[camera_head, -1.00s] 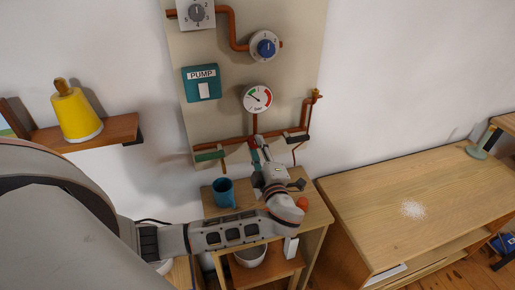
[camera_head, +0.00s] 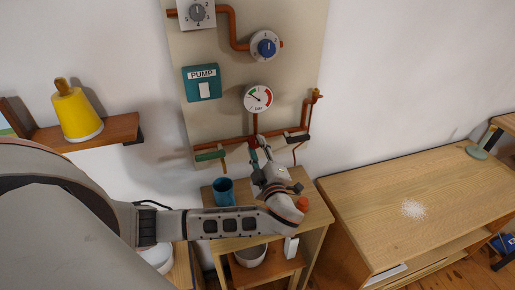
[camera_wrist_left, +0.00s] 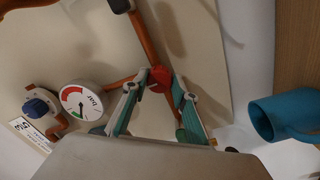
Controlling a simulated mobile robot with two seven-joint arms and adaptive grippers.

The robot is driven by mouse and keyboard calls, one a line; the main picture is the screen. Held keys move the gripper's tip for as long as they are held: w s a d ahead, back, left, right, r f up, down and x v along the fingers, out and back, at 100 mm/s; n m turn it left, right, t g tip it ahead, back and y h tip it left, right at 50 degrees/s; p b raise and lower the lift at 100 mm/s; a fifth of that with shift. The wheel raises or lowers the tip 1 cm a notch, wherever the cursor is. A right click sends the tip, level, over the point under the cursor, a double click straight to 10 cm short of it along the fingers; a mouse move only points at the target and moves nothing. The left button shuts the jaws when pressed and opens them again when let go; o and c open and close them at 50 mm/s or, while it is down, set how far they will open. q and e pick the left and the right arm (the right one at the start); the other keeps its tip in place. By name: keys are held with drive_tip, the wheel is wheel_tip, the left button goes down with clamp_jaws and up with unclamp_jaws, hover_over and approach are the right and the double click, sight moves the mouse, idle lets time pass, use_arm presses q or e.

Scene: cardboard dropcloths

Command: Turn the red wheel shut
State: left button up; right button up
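The red wheel (camera_wrist_left: 159,79) shows in the left wrist view on the copper pipe, between and just beyond the fingertips of my left gripper (camera_wrist_left: 155,90). The fingers are spread, with a gap between them; I cannot tell whether either one touches the wheel. In the head view my left gripper (camera_head: 262,152) is below the gauge, in front of the lower pipe, and the wheel is mostly hidden there. The round gauge (camera_head: 258,98) has a green and red dial and also shows in the left wrist view (camera_wrist_left: 80,101). My right gripper is not in view.
A green-handled lever (camera_head: 209,155) is left on the pipe and a dark-handled one (camera_head: 297,139) right. A teal mug (camera_head: 223,191) stands on the small table below. A blue knob (camera_head: 266,47) and pump switch (camera_head: 202,83) are above. A wooden bench (camera_head: 380,220) is at right.

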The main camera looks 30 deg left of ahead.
use_arm(q)
drive_tip(key=o, duration=0.3)
drive_tip(key=v, duration=1.2)
idle(0.4)
